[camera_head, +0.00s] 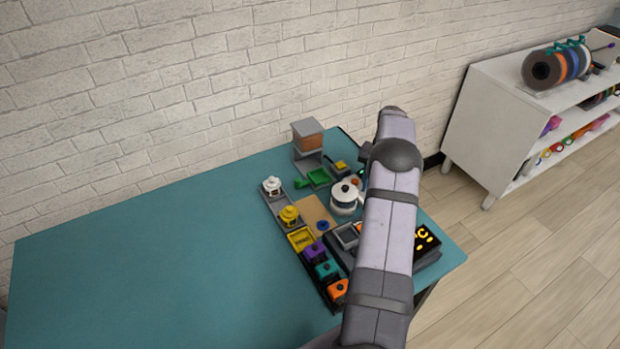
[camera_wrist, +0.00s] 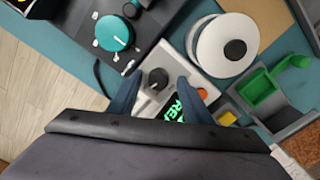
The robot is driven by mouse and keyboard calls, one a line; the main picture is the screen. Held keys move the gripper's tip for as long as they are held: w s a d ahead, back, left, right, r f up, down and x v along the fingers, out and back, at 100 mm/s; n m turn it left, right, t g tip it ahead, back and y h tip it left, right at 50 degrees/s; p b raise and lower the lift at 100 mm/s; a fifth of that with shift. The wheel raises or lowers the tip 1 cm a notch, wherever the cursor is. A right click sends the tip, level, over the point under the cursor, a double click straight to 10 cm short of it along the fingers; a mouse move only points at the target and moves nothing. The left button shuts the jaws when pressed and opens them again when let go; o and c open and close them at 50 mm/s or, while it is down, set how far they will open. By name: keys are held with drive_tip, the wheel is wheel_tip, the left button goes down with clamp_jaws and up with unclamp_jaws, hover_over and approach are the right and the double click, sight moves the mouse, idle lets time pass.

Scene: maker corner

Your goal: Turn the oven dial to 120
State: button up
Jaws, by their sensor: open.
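The dark oven unit (camera_wrist: 69,22) fills the upper left of the wrist view. On it sits a round teal dial (camera_wrist: 110,31) with a white pointer line toward the lower right and white marks around it. The unit's yellow display (camera_head: 425,239) shows "C" in the head view; my arm hides the rest. My gripper (camera_wrist: 158,84) is open and empty in the wrist view. Its fingers straddle, as seen from above, a small black knob (camera_wrist: 157,77) on a pale box; contact cannot be told. The teal dial is up and left of the fingers.
The pale box has a partly hidden green display (camera_wrist: 180,108) and an orange button (camera_wrist: 202,93). A white pot (camera_wrist: 222,46) and green scoop (camera_wrist: 262,86) are close by. Coloured pieces (camera_head: 315,251) stand in a rack. The table's left side (camera_head: 130,255) is clear.

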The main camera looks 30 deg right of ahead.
drive_tip(key=n+p, duration=0.1)
drive_tip(key=n, duration=0.5)
drive_tip(key=shift+s+d+r, duration=0.1)
drive_tip(key=n+p, duration=0.2)
drive_tip(key=n, duration=0.3)
drive_tip(key=shift+n, duration=0.3)
wheel_tip(320, 180, up, 7)
drive_tip(key=b, duration=0.2)
drive_tip(key=shift+b, duration=0.3)
drive_tip(key=s+a+r+p, duration=0.2)
drive_tip(key=a+r, duration=0.4)
drive_tip(key=a, duration=0.6)
drive_tip(key=s+a+r+p, duration=0.1)
drive_tip(key=a+r+p, duration=0.4)
drive_tip(key=a, duration=0.8)
drive_tip(key=shift+s+a+r, duration=0.15)
drive_tip(key=shift+s+r, duration=0.25)
drive_tip(key=shift+r, duration=0.25)
